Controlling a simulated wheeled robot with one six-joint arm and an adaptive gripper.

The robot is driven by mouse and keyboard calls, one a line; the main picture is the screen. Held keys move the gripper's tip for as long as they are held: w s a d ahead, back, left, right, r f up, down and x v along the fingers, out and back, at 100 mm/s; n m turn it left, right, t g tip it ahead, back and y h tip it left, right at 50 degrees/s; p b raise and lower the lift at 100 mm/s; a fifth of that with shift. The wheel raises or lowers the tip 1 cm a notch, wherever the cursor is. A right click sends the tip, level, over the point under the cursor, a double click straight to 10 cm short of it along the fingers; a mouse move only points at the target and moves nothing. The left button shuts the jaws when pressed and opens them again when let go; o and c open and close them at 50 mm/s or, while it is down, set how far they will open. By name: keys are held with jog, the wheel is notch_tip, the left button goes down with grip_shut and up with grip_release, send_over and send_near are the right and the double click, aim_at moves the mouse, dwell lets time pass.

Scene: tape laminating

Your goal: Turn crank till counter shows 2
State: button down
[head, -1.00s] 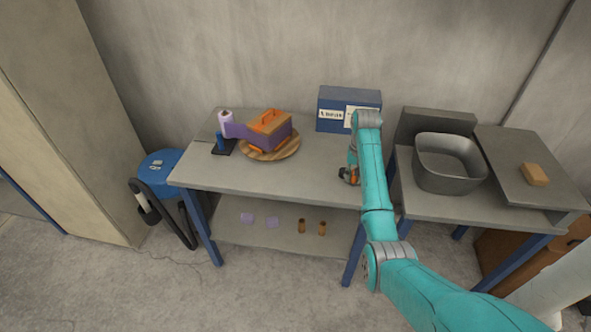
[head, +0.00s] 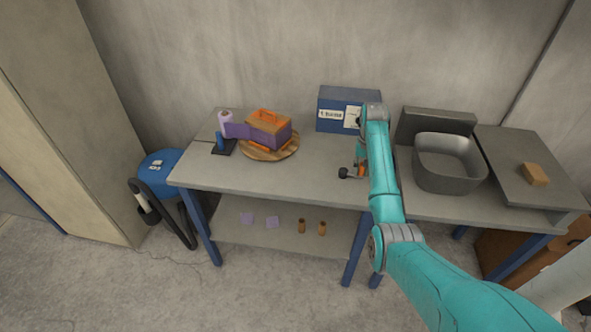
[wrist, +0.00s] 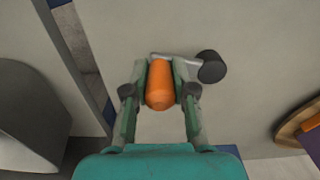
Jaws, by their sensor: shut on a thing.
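The crank has an orange handle (wrist: 160,85), a thin grey arm and a black round knob-like part (wrist: 211,66). In the head view the black part (head: 344,172) shows near the front right of the workbench, partly beside my arm. My gripper (wrist: 160,93) is shut on the orange handle, one finger on each side. In the head view my gripper (head: 363,163) is largely hidden by my teal arm. The blue counter box (head: 348,96) stands at the back of the bench. Its white label (head: 330,114) appears to read "1 turns"; its right part is partly covered by my wrist.
A wooden round board (head: 285,152) holds an orange and purple block (head: 268,128), with a purple tape roll on a stand (head: 226,124) to its left. A grey bin (head: 447,165) stands on the right-hand table.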

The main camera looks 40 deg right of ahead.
jog(key=shift+w+d, duration=0.25)
jog(key=shift+d, duration=0.15)
jog(key=shift+w+d, duration=0.5)
jog(key=shift+w, duration=0.15)
jog(key=shift+w+d, duration=0.45)
jog(key=shift+w, duration=0.2)
grip_release()
jog(key=shift+s, duration=0.1)
notch_tip(320, 180, up, 10)
dwell(0.8)
